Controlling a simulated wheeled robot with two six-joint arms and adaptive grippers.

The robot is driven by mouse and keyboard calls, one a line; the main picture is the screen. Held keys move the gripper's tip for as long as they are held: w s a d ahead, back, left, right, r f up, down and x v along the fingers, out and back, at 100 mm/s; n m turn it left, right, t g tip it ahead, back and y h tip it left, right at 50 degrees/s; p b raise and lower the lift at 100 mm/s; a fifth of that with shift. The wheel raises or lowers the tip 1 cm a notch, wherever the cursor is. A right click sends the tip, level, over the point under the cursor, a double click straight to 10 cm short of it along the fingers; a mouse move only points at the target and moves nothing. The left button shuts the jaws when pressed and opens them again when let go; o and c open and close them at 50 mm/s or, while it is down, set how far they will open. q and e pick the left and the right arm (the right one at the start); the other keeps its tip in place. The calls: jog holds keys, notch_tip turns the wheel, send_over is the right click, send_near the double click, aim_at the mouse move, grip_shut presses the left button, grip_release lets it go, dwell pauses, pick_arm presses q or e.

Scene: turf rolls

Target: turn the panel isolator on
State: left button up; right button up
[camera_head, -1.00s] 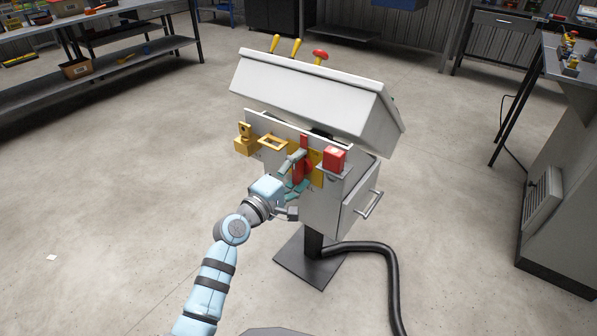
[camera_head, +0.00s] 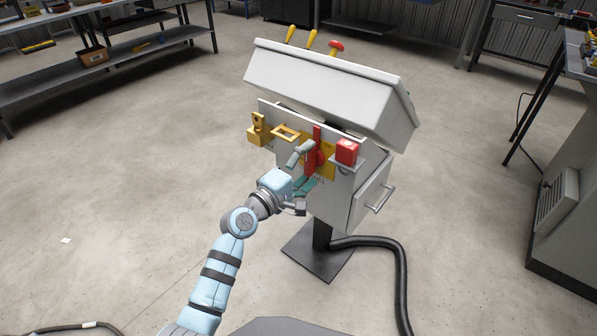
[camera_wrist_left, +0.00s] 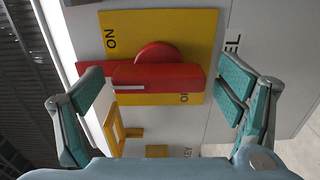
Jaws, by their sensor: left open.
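The panel isolator is a red bar handle (camera_head: 314,152) on a round red hub, over a yellow plate. In the head view the bar stands roughly upright on the front of the grey panel box. The left wrist view shows the handle (camera_wrist_left: 170,77) lying across the picture, with "ON" at the plate's (camera_wrist_left: 180,25) upper left and a partly hidden label at its lower right. My left gripper (camera_head: 303,169) is open in front of the isolator. In the left wrist view its teal-padded fingers (camera_wrist_left: 162,92) stand apart, one beyond each end of the bar, with gaps. My right gripper is out of view.
A yellow bracket (camera_head: 257,131) and a yellow frame (camera_head: 286,133) sit left of the isolator, a red block (camera_head: 347,150) right of it. A sloped grey hood (camera_head: 325,92) overhangs them. A handle (camera_head: 379,199) projects from the box side. A black hose (camera_head: 401,275) runs along the floor.

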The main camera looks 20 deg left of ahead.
pick_arm(q)
jog(key=v, duration=1.1)
